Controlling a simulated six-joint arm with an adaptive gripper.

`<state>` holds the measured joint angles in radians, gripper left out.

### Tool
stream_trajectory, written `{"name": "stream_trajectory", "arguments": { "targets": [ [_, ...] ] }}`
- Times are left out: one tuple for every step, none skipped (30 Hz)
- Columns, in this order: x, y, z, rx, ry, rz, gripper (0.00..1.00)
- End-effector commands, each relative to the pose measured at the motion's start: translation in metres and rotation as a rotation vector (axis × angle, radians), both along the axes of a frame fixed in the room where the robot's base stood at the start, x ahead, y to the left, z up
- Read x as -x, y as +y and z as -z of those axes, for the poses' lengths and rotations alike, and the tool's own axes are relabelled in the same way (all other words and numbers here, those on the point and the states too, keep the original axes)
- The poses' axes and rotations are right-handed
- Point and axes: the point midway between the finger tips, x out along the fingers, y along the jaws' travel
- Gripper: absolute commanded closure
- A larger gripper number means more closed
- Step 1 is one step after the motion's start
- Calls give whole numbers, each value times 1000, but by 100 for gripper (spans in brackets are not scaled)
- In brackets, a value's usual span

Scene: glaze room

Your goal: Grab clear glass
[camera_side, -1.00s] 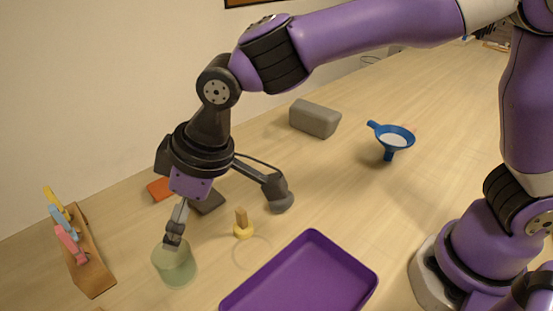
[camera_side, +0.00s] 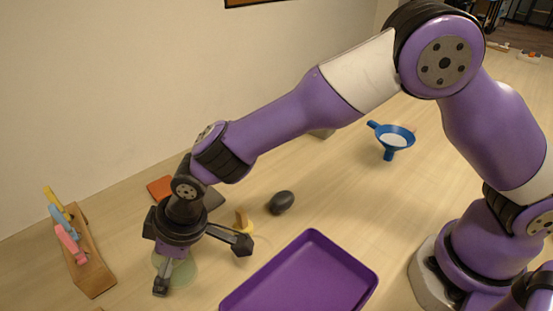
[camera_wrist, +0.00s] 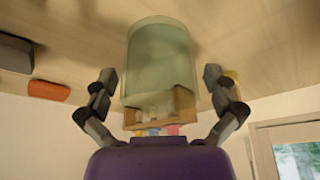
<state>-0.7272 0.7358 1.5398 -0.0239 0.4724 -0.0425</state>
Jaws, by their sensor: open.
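The clear glass (camera_side: 187,273) is a pale green, see-through tumbler at the lower left of the side view, partly hidden by my gripper. In the wrist view the glass (camera_wrist: 160,62) fills the upper middle. My gripper (camera_side: 201,266) is low over it in the side view, with one finger in front and the other to the right. In the wrist view my gripper (camera_wrist: 158,78) is open, one finger on each side of the glass. Gaps show between both fingers and its walls, so the glass is not clasped.
A wooden rack (camera_side: 94,274) with coloured tools stands left of the glass. A purple tray (camera_side: 305,280) lies right. Nearby are a dark egg-shaped object (camera_side: 282,202), a yellow-based piece (camera_side: 244,222) and an orange block (camera_side: 160,188). A blue funnel (camera_side: 395,138) is farther back.

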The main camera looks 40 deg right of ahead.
Motion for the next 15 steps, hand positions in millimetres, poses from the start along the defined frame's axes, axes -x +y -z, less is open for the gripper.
{"name": "stream_trajectory", "arguments": {
  "targets": [
    [0, 0, 0, 0, 0, 0, 0],
    [0, 0, 0, 0, 0, 0, 0],
    [0, 0, 0, 0, 0, 0, 10],
    [0, 0, 0, 0, 0, 0, 25],
    [0, 0, 0, 0, 0, 0, 40],
    [0, 0, 0, 1, 1, 0, 60],
    [0, 0, 0, 1, 1, 0, 75],
    [0, 0, 0, 1, 1, 0, 80],
    [0, 0, 0, 1, 1, 0, 80],
    [0, 0, 0, 1, 1, 0, 80],
    [0, 0, 0, 1, 1, 0, 80],
    [0, 0, 0, 1, 1, 0, 80],
    [0, 0, 0, 1, 1, 0, 80],
    [0, 0, 0, 1, 1, 0, 80],
    [0, 0, 0, 1, 1, 0, 80]
  ]
}}
